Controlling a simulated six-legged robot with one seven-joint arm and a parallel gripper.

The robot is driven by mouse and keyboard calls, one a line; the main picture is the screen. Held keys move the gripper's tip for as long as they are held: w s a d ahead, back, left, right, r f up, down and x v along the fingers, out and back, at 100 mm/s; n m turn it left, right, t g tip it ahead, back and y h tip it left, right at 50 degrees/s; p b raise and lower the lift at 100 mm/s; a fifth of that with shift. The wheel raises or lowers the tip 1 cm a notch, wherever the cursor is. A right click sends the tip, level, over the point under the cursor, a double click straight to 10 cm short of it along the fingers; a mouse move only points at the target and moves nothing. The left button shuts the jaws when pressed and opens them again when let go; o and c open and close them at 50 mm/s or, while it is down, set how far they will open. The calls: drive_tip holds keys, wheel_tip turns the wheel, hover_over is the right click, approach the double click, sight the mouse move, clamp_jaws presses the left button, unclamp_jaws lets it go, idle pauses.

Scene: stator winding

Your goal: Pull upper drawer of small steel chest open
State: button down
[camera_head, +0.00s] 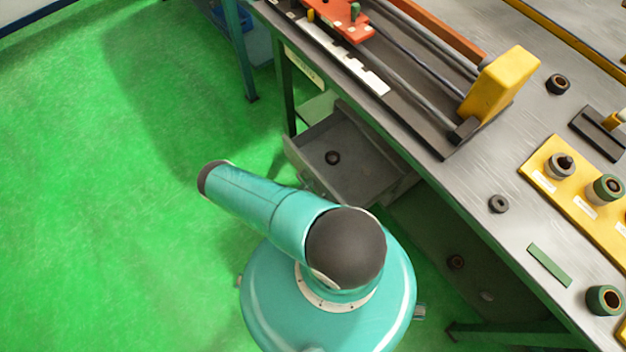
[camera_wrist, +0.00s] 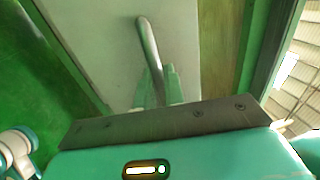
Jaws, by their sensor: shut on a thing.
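The upper drawer (camera_head: 378,161) of the small steel chest stands pulled out from under the bench in the head view, its inside showing. A small dark round part lies in it. The chest body is mostly hidden under the bench. In the wrist view the pale drawer front (camera_wrist: 95,35) fills the upper middle, with a slim upright-looking bar handle (camera_wrist: 146,32) on it. My gripper (camera_wrist: 153,75) is shut on this handle, its green fingers at the handle's near end. My gripper is hidden in the head view behind my teal arm.
The steel workbench (camera_head: 530,210) runs along the right, its edge over the drawer. It carries a yellow-ended fixture (camera_head: 499,84) and a yellow tray (camera_head: 574,211) with ring-like parts. A blue bin (camera_head: 257,47) sits under the bench at the top. Green floor on the left is clear.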

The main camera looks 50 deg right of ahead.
drive_tip(key=shift+a, duration=0.15)
drive_tip(key=c, duration=1.9)
unclamp_jaws()
drive_tip(key=shift+a, duration=0.1)
drive_tip(key=v, duration=1.3)
drive_tip(key=shift+a, duration=0.3)
